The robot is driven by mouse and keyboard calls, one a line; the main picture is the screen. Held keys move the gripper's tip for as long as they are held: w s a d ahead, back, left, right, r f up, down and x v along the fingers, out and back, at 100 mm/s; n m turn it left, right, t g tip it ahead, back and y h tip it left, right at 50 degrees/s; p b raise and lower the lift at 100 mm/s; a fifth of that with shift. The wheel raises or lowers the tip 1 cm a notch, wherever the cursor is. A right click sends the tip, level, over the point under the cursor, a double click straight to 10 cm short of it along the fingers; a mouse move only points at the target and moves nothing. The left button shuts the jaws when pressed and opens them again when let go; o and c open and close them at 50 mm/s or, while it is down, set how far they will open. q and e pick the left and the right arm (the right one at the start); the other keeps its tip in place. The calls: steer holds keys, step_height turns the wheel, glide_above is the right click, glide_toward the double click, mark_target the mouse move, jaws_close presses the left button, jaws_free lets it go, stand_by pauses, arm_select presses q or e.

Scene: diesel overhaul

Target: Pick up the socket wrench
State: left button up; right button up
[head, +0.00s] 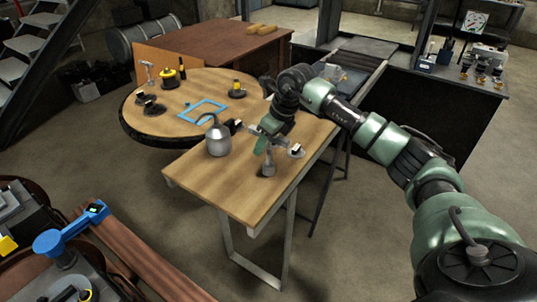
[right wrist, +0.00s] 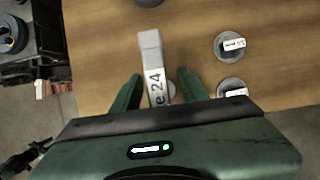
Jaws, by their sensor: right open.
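The grey socket wrench (right wrist: 152,62) shows in the right wrist view as a pale metal bar with a label ending in "e 24". In the head view it seems to be the grey upright piece (head: 268,166) on the narrow wooden table, partly hidden by my gripper. My right gripper (head: 263,146) is over it, fingers pointing down. In the right wrist view the open green fingers (right wrist: 160,92) stand on either side of the bar, with gaps visible. I cannot tell whether either finger touches it. My left gripper is not in view.
A grey spouted can (head: 217,140) stands on the narrow table (head: 237,186), left of my right gripper. Labelled round pieces (right wrist: 229,46) lie to the right in the wrist view. A round table (head: 180,112) behind holds a blue frame (head: 207,109) and several small items.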

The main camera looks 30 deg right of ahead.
jaws_close()
steer(key=shift+r, duration=0.1)
stand_by(1.3)
